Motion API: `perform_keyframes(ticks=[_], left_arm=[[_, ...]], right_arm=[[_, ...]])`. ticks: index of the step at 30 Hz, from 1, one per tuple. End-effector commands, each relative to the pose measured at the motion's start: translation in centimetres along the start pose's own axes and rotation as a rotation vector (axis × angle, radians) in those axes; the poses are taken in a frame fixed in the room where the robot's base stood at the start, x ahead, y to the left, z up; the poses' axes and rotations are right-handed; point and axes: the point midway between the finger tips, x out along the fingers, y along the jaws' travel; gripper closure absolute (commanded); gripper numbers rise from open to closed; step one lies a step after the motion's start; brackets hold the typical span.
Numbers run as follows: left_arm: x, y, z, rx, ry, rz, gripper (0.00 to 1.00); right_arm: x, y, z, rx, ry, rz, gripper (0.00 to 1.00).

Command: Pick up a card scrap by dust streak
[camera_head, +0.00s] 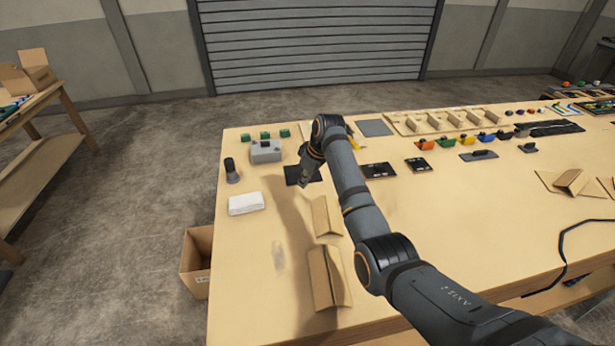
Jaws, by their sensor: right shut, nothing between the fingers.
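Two folded brown card scraps lie on the wooden table (238,300). The farther card scrap (321,216) is just below my right gripper in the picture, and the nearer card scrap (322,279) is close to the front. A faint grey dust streak (278,257) runs on the wood just left of them. My right gripper (305,183) is shut and empty, pointing down over a black mat (292,175), apart from both scraps. My arm hides part of the table right of them. My left gripper is not in view.
An open cardboard box (195,262) is beside the table's left edge. More folded card (574,182) and a black cable (562,250) lie at the right.

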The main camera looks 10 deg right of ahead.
Motion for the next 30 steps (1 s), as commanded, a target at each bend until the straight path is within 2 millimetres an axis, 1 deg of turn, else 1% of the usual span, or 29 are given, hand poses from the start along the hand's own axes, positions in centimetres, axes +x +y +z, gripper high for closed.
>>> perform_keyframes(ticks=[1,2,4,5,9,10,12,15,18,21,23,30], left_arm=[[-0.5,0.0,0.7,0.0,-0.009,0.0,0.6],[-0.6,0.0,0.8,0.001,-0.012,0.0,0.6],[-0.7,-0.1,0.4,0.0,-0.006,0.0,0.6],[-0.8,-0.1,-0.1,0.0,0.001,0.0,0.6],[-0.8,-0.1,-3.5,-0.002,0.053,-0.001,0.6],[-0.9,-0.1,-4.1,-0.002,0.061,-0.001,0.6],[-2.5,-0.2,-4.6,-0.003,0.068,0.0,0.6],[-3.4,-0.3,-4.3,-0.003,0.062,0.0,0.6],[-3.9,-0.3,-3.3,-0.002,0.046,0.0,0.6],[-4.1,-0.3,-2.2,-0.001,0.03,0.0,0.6],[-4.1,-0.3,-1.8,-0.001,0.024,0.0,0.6],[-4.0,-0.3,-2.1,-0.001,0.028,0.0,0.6]], right_arm=[[0.8,-0.1,0.0,0.0,-0.003,-0.003,1.0],[1.4,-0.1,0.0,0.0,-0.003,-0.003,1.0],[2.8,-0.1,0.0,-0.001,-0.002,-0.003,1.0],[3.3,-0.1,0.0,-0.001,-0.002,-0.002,1.0],[5.7,-0.1,0.0,-0.001,-0.001,-0.002,1.0],[6.1,-0.1,0.0,0.0,-0.001,-0.002,1.0],[5.1,0.0,1.0,0.002,-0.001,0.001,1.0],[4.8,0.0,2.2,0.001,0.0,0.001,1.0],[4.6,0.0,3.1,0.001,0.001,0.001,1.0],[4.5,0.0,3.7,0.001,0.0,0.0,1.0],[4.5,0.0,3.8,0.001,0.001,0.001,1.0],[4.6,0.0,3.8,0.0,0.001,0.001,1.0]])
